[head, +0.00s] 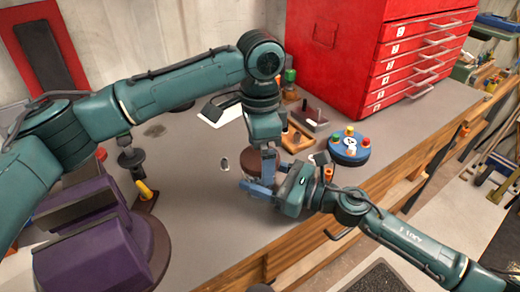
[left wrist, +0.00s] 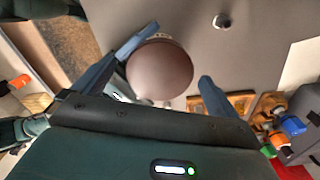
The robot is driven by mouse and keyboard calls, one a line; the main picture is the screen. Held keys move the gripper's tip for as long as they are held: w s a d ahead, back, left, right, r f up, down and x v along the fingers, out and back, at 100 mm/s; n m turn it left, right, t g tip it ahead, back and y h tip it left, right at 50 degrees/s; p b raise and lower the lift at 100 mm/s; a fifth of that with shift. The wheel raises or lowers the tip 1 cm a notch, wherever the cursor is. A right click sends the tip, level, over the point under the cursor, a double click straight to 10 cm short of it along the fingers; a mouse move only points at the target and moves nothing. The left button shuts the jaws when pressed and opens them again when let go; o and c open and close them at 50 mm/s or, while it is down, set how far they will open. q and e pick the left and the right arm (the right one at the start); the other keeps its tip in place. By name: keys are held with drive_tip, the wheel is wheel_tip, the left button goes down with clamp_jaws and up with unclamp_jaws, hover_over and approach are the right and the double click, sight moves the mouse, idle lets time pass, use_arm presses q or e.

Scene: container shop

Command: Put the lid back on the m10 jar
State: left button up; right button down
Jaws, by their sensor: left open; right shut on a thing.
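The brown round lid (head: 264,161) sits over a pale jar in the middle of the bench, and in the left wrist view it is the brown disc (left wrist: 160,68). No m10 label is readable. My right gripper (head: 257,188) comes from the right, low beside the lid, shut on what looks like the jar. My left gripper (head: 262,147) is directly above the lid. Its open fingers (left wrist: 155,78) stand either side of the lid, apart from it at the right.
A small metal piece (head: 224,165) lies left of the lid. A blue round holder (head: 348,153) with coloured knobs and a wooden tray (head: 296,141) stand behind, to the right. A red drawer cabinet (head: 400,60) is at the back. A purple machine (head: 95,240) fills the front left.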

use_arm(q)
wheel_tip(320, 180, up, 12)
idle(0.5)
use_arm(e)
drive_tip(key=shift+c, duration=1.4)
unclamp_jaws()
use_arm(q)
wheel_tip(320, 180, down, 5)
drive_tip(key=b, duration=0.4)
drive_tip(key=shift+r+b, duration=0.15)
drive_tip(key=shift+b, duration=0.15)
use_arm(e)
drive_tip(key=v, duration=1.1)
drive_tip(key=shift+s+d+f, duration=0.15)
drive_tip(key=shift+d+f, duration=0.05)
drive_tip(key=shift+d, duration=0.15)
drive_tip(key=shift+s+d+r, duration=0.2)
drive_tip(key=shift+s+d, duration=0.15)
drive_tip(key=shift+d, duration=0.3)
